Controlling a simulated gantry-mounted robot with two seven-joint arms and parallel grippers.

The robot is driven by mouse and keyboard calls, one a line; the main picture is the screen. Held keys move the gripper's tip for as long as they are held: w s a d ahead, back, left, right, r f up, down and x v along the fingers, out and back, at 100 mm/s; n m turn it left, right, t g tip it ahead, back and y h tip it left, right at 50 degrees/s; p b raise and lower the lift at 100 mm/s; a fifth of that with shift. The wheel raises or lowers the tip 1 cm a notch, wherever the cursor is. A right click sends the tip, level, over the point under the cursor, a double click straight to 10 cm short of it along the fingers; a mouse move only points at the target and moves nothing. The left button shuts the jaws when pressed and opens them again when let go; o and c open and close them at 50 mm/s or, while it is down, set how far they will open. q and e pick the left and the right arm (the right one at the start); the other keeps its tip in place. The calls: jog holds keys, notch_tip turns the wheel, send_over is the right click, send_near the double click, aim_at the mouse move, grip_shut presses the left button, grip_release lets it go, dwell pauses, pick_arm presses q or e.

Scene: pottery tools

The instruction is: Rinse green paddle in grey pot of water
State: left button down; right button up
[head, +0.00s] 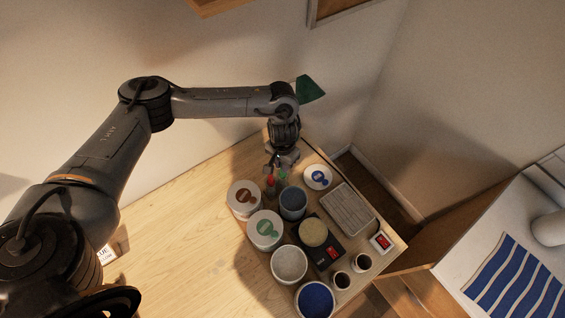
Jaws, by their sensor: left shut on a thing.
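My left gripper (277,168) points down over the far end of the wooden table. The grey pot of water (293,203), with a blue-grey inside, stands just below the gripper in the picture. I cannot tell whether the paddle touches the pot. My right gripper is not in view.
A red-tipped tool (270,182) shows beside the gripper. The table's left is clearer.

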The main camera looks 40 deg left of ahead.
pick_arm(q)
jog(key=shift+f+p, duration=0.2)
jog(key=shift+p, duration=0.1)
dwell(0.4)
jog(key=shift+f, duration=0.1)
jog(key=c, duration=1)
grip_release()
jog(key=shift+r, duration=0.5)
notch_tip(320, 180, up, 10)
jog(key=shift+f+p, duration=0.1)
jog(key=shift+p, duration=0.9)
jog(key=shift+d, duration=0.1)
